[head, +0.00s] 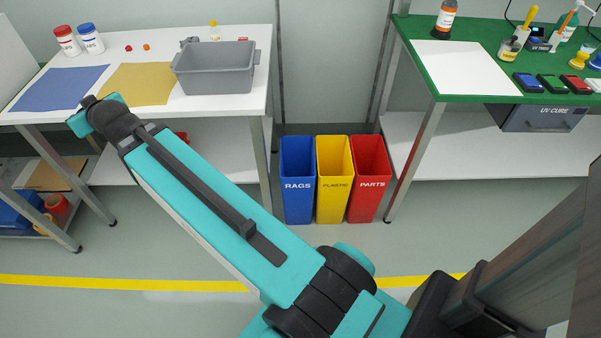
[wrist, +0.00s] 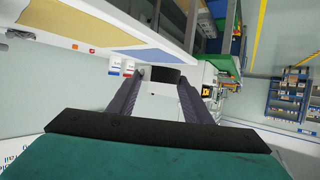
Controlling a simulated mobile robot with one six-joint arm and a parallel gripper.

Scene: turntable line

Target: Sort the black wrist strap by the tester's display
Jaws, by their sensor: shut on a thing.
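In the wrist view my gripper (wrist: 160,85) is shut on a black thing (wrist: 165,76), which spans the gap between the fingertips. It looks like the black wrist strap, but its shape is hard to make out. The gripper does not show in the head view, where only my teal arm is seen, reaching to the upper left. I cannot pick out the tester or read a display. A small dark panel with an orange mark (wrist: 206,92) stands beyond the right finger in the wrist view, too small to read.
The white table holds a blue mat (head: 55,88), yellow mat (head: 139,83), grey tub (head: 214,80) and two capped bottles (head: 67,40) (head: 91,38). RAGS (head: 297,180), PLASTIC (head: 333,180) and PARTS (head: 368,180) bins stand right of it. The green bench (head: 460,83) is at right. Open floor lies in front.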

